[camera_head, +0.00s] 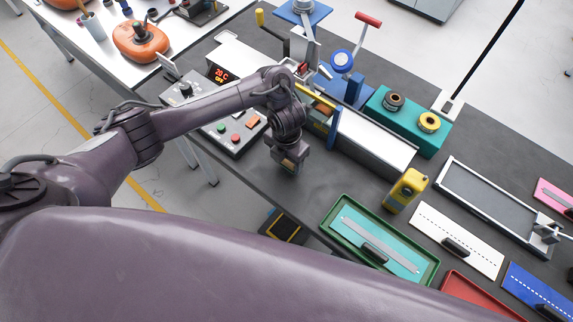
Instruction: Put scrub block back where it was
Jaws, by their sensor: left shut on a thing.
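My left arm comes in from the left and reaches over the dark workbench (252,168). My left gripper (288,165) points down over the bench, right of the control box with the coloured buttons (235,122). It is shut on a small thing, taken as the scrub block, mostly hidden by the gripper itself. I cannot tell whether the block touches the bench. My right gripper is not in view.
A long metal-topped machine (375,143) stands right of the gripper. A yellow bottle (406,190) and a green tray (428,273) are nearer the front. A teal stand (402,117) holds two rolls. Bare bench lies between gripper and green tray.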

